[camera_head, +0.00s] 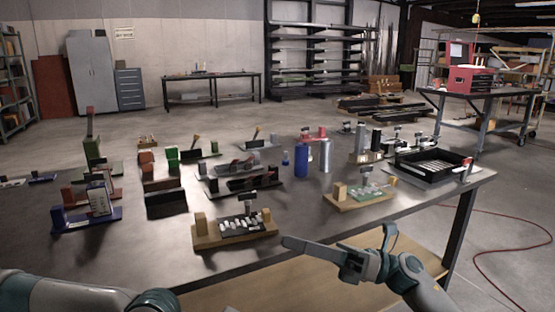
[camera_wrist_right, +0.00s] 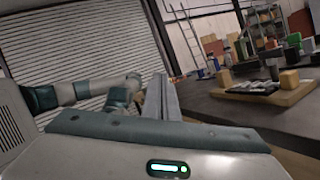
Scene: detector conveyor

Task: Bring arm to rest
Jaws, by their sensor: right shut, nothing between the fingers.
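My right gripper (camera_head: 318,250) shows at the lower right of the head view, in front of the table's near edge. Its fingers are shut and hold nothing. In the right wrist view the closed fingers (camera_wrist_right: 161,98) stand upright beside the table's edge. My left arm comes in at the lower left of the head view, but its gripper does not show there. The wooden fixture nearest the right gripper (camera_head: 235,230) stands on the table, apart from the fingers; it also shows in the right wrist view (camera_wrist_right: 262,90).
The dark table (camera_head: 150,255) bears several fixtures, a blue cylinder (camera_head: 301,161), a silver cylinder (camera_head: 325,156) and a black tray (camera_head: 408,172) at the right. A wooden block fixture with a green board (camera_head: 345,203) is near the front edge. A red hose (camera_head: 490,262) lies on the floor.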

